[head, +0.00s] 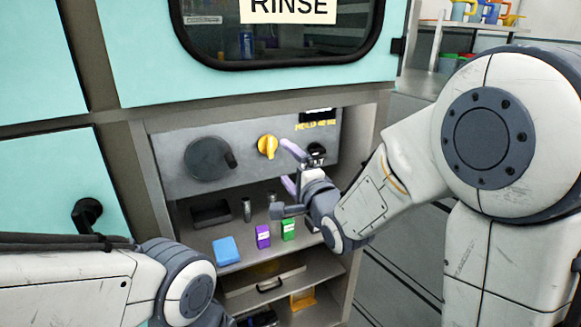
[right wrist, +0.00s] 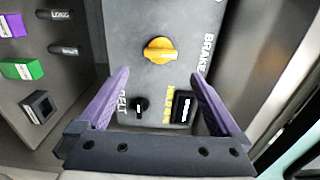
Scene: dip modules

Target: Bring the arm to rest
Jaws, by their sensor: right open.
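My right gripper (head: 290,168) is in front of the control panel, near its right part. In the right wrist view its two purple fingers (right wrist: 160,95) are spread apart with nothing between them that they touch. Beyond them are a black knob marked BELT (right wrist: 140,106) and a small dark display (right wrist: 183,107). A yellow knob (head: 267,146) sits on the panel left of the gripper; it also shows in the right wrist view (right wrist: 160,50). My left arm comes in at the lower left, but its gripper is out of view.
The grey panel (head: 180,150) carries a dark round dial (head: 208,158) with a handle. Below, a shelf holds a blue block (head: 226,250), a purple block (head: 263,237), a green block (head: 288,229) and dark cylinders. A teal door (head: 140,60) with a RINSE sign (head: 288,10) is above.

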